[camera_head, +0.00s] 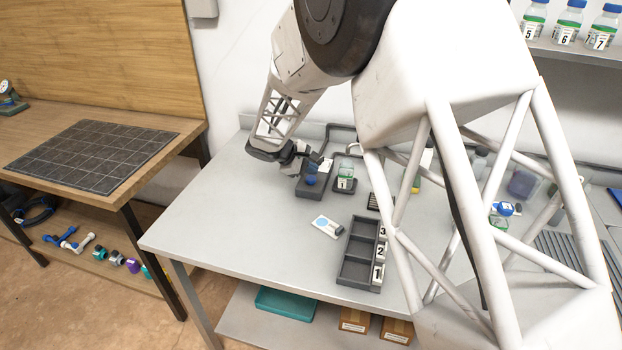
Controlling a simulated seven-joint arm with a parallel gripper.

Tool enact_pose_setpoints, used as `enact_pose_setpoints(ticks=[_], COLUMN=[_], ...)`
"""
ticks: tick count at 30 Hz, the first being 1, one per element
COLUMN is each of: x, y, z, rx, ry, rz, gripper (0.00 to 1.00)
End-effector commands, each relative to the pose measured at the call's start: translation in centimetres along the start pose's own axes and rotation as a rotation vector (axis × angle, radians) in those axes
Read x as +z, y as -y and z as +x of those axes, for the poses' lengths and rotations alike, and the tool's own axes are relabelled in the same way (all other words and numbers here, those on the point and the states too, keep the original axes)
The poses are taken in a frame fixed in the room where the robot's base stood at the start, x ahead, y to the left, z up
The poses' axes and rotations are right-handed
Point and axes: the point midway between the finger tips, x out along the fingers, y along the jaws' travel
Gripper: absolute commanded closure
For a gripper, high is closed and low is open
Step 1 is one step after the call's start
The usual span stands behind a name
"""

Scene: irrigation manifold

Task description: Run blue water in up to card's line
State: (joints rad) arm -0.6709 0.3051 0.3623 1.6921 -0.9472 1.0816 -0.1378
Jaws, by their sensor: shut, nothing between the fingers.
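A small clear jar labelled 1 (345,180) with a green band stands on a dark pad at the back of the grey table. A pale spout (354,148) shows just above and beside it. My gripper (299,164) is shut and empty, left of the jar, over the back of a dark grey tray (308,193). A round blue piece (311,180), perhaps a cap, sits in that tray. A white card (325,165) stands behind it, partly hidden. Another white card with a blue patch (327,226) lies on the table. Any line on the cards and the water level are too small to tell.
A dark rack with number tags 1, 2 and 3 (358,270) stands at the table's front. My arm hides much of the right side, where a blue-capped bottle (503,209) partly shows. The table's left part (215,215) is clear.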

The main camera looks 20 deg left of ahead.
Motion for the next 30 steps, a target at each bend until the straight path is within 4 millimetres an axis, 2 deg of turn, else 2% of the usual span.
enact_pose_setpoints(ticks=[30], x=[-0.37], y=[0.39], z=[0.53], rx=[0.000], ry=[0.000], rz=[0.000], gripper=[1.00])
